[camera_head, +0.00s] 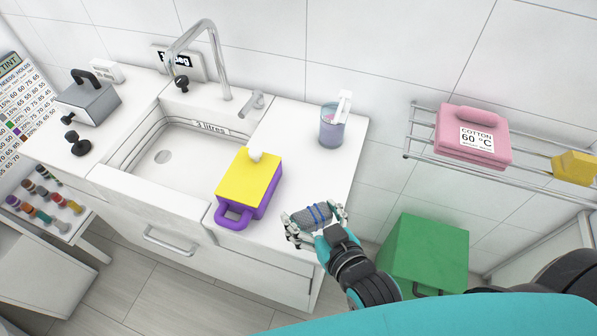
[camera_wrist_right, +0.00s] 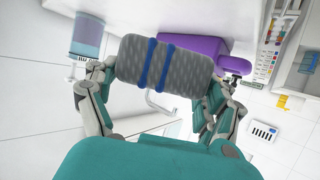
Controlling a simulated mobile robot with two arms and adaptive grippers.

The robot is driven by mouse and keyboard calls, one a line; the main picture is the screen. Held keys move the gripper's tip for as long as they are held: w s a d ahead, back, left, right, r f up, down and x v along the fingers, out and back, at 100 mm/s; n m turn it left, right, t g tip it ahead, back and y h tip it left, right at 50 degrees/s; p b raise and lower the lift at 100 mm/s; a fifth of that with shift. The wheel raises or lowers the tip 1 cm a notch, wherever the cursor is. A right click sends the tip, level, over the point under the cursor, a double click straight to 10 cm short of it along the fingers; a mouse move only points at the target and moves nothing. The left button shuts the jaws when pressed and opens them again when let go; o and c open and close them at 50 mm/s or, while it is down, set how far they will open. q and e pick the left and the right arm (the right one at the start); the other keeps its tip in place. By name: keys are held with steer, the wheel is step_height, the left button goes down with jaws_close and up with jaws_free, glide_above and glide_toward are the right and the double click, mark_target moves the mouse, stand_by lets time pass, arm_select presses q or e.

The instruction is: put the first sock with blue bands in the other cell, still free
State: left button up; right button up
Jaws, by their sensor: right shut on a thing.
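The grey sock with blue bands (camera_head: 313,216) is a rolled bundle above the front right edge of the white counter. It fills the middle of the right wrist view (camera_wrist_right: 165,66), with two blue bands around it. My right gripper (camera_head: 318,221) is shut on it, with fingers at both ends of the roll. In the right wrist view, the fingers (camera_wrist_right: 156,88) also press on both ends. My left gripper is in neither view. I cannot make out a divided container with cells in these views.
The purple box with a yellow top (camera_head: 265,196) stands left of the sock, beside the sink (camera_head: 160,157). A pump bottle (camera_head: 332,126) stands behind on the counter. A pink case (camera_head: 473,135) sits on the wall rack. A green box (camera_head: 425,252) is below right.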

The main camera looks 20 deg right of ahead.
steer(key=shift+w+d, duration=0.1)
steer(key=shift+w, duration=0.25)
steer(key=p, duration=0.3)
glide_above(314, 178)
steer(key=shift+f, duration=0.8)
steer(key=shift+d+f, duration=0.1)
steer(key=shift+f, duration=0.15)
steer(key=shift+f+p, duration=0.35)
steer(key=shift+f, duration=1.2)
steer(key=shift+f, duration=0.1)
steer(key=o, duration=1)
